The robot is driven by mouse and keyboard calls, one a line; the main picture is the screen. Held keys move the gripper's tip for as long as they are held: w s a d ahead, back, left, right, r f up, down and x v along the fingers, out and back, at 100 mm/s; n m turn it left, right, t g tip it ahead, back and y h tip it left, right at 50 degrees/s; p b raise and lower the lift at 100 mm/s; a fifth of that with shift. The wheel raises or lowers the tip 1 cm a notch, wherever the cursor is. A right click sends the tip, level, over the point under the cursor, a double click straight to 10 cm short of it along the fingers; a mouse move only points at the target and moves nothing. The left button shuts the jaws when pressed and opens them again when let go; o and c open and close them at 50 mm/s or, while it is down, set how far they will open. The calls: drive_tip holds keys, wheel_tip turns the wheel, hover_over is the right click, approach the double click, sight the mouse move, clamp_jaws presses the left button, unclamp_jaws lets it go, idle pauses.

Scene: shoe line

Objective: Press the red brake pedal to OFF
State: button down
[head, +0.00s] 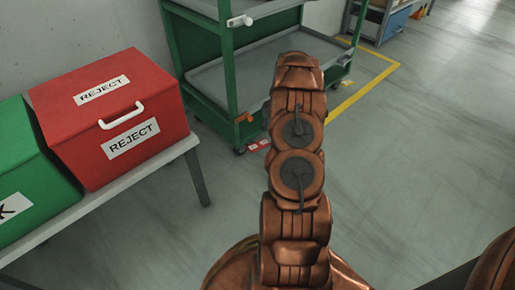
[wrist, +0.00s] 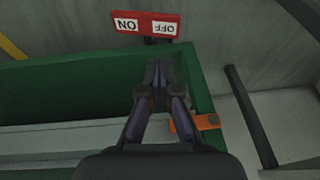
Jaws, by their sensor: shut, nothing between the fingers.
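The red brake pedal (wrist: 146,17) is at the top of the wrist view, with white ON and OFF labels that read upside down. ON is on the left half and OFF on the right half. In the head view the pedal (head: 258,145) is small, low on the floor side of the green cart's near corner post. My gripper (wrist: 158,70) is shut and empty. Its fingertips point toward the pedal and appear apart from it, over the green frame. In the head view my arm hides the gripper.
The green cart (head: 204,60) has grey shelves and an orange piece (wrist: 208,122) beside my fingers. A red REJECT box (head: 160,120) and a green box (head: 25,165) stand on a bench at left.

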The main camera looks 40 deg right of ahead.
sight(256, 149)
drive_tip(key=shift+f, duration=0.1)
drive_tip(key=b+x, duration=0.1)
drive_tip(key=x, duration=0.3)
drive_tip(key=b+x, duration=0.2)
drive_tip(key=x, duration=0.2)
drive_tip(key=b+x, duration=0.2)
drive_tip(key=x, duration=0.2)
drive_tip(key=shift+s+a+f, duration=0.25)
drive_tip(key=shift+s, duration=0.1)
drive_tip(key=shift+a+f+b, duration=0.2)
drive_tip(key=shift+f+b, duration=0.1)
drive_tip(key=shift+f, duration=0.3)
drive_tip(key=shift+a+p, duration=0.15)
drive_tip(key=shift+p, duration=0.2)
